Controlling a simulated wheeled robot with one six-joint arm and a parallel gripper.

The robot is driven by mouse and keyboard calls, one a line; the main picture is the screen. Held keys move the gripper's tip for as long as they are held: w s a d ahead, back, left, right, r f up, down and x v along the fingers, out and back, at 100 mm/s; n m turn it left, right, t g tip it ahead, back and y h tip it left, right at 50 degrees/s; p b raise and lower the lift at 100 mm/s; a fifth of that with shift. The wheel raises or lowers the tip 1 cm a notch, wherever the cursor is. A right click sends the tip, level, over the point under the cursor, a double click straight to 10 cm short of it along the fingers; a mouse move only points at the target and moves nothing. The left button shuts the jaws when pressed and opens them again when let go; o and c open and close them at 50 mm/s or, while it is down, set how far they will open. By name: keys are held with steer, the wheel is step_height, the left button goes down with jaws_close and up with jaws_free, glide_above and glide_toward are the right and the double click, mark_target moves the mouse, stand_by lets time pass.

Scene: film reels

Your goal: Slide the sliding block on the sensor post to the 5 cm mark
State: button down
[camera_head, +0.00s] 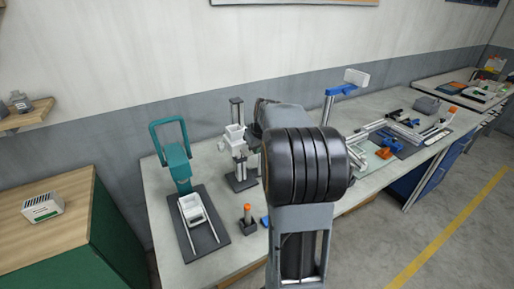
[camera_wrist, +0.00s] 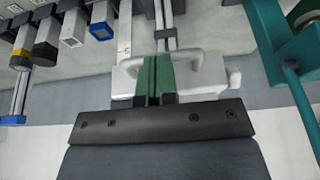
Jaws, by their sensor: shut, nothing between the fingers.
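The sensor post (camera_head: 236,108) stands upright on a dark base toward the back left of the bench. A white sliding block (camera_head: 234,137) sits partway up it. In the wrist view, the white block (camera_wrist: 205,78) with its looped handle lies behind my gripper (camera_wrist: 156,62), and the pale rails of the post (camera_wrist: 164,22) run to the top edge. My gripper's green fingers are shut and empty. They overlap the block's handle in the picture; I cannot tell whether they touch it. In the head view my arm hides the gripper. No scale mark is readable.
A teal frame (camera_head: 187,152) stands left of the post, near a white tray-like part (camera_head: 193,211) on a dark mat. An orange-topped peg (camera_head: 247,212) stands in front. The wrist view shows teal metal (camera_wrist: 292,75) at right and several capped pegs (camera_wrist: 45,45) at left.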

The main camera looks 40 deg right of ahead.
step_height(320, 180, down, 10)
steer(key=b, duration=0.7)
steer(key=shift+s+f+b, duration=0.15)
steer(key=shift+b, duration=0.15)
steer(key=shift+a, duration=0.1)
steer(key=w+p+v, duration=0.1)
steer(key=v, duration=1.3)
steer(key=shift+r+p, duration=0.35)
steer(key=shift+r, duration=0.2)
